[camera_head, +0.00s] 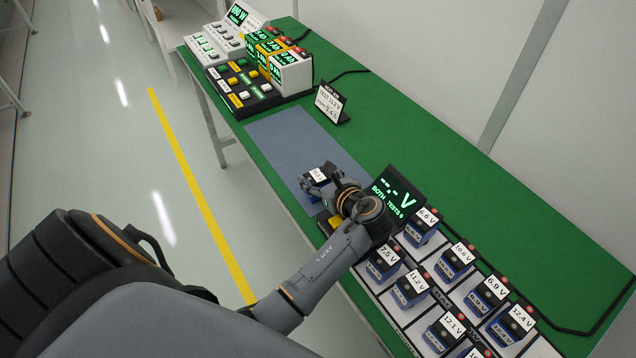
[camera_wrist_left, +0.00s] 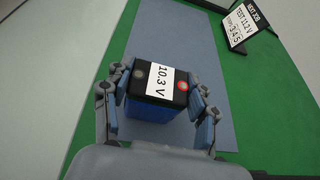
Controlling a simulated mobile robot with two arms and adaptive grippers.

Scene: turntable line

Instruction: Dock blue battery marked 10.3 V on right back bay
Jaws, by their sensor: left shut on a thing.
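The blue battery marked 10.3 V (camera_wrist_left: 152,92) has a black top and a white label, and it fills the middle of the left wrist view. My left gripper (camera_wrist_left: 160,110) is shut on it, with fingers on both sides. In the head view the battery (camera_head: 317,176) is over the near end of the blue-grey mat (camera_head: 285,140); I cannot tell whether it touches the mat. My left gripper (camera_head: 319,186) and forearm partly hide it. A display reading "--.- V" and "BOTH" (camera_head: 398,197) stands just right of my wrist. My arm hides what lies below the display, so I cannot make out the right back bay.
Several labelled blue batteries, such as 11.2 V (camera_head: 410,288), stand in a white rack (camera_head: 385,303) at lower right. A sign (camera_head: 330,103) stands behind the mat. Button panels (camera_head: 245,90) and coloured display blocks (camera_head: 290,70) fill the far end. The mat's middle is clear.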

